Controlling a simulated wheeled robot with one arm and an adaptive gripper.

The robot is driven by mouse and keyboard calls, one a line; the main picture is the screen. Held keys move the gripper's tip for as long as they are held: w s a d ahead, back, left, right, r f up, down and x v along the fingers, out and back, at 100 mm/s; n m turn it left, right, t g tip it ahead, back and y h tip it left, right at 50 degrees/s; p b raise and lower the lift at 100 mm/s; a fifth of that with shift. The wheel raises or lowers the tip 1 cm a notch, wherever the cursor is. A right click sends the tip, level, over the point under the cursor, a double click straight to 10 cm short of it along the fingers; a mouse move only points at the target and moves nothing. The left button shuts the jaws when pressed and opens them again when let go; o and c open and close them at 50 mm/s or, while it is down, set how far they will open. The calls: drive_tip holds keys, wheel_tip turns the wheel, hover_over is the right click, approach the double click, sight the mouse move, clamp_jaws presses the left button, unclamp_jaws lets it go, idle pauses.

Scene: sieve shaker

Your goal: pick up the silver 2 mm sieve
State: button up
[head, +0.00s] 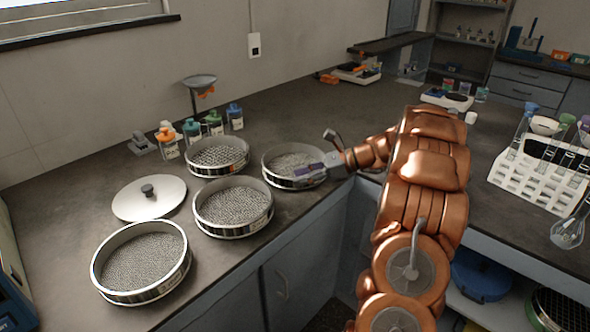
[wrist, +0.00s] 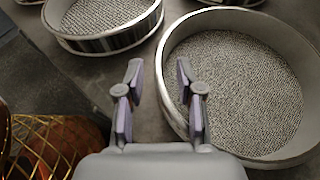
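Several round silver sieves with mesh floors stand on the dark counter; I cannot read any size marking, so I cannot tell which is the 2 mm one. My gripper (head: 310,170) is at the right-hand sieve (head: 288,161). In the wrist view my gripper (wrist: 158,90) is open and empty, its left finger outside the rim of the near sieve (wrist: 240,85) and its right finger over the inside. Whether the fingers reach below the rim is unclear. The other sieves are at the back (head: 217,157), middle (head: 233,204) and front left (head: 143,260).
A silver lid (head: 150,202) with a dark knob lies left of the sieves. Small jars (head: 213,123) and a funnel on a stand (head: 199,80) are behind. A white tube rack (head: 540,178) stands on the right bench. The counter behind the right-hand sieve is clear.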

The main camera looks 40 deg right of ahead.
drive_tip(key=shift+x, duration=1.45)
clamp_jaws()
